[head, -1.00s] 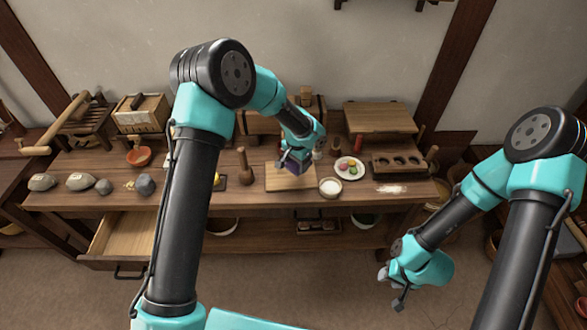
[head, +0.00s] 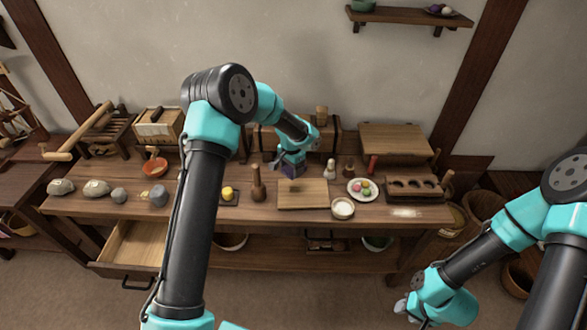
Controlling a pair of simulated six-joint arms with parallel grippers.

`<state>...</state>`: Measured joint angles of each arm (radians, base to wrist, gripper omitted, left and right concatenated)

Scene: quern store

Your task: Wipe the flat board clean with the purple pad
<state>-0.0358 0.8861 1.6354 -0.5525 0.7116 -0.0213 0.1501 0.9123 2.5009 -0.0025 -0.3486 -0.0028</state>
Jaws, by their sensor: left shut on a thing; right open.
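The flat board (head: 303,195) is a pale wooden rectangle lying on the middle of the bench. My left gripper (head: 291,160) is shut on the purple pad (head: 291,171), a dark purple block. The pad is at or just above the board's back left edge; I cannot tell whether it touches anything. Most of the board's face is in view, and any marks on it are too small to make out. My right gripper (head: 408,308) is open and empty, low in front of the bench at the right.
A wooden pestle (head: 258,185) stands left of the board. An open drawer (head: 133,245) juts out at the front left.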

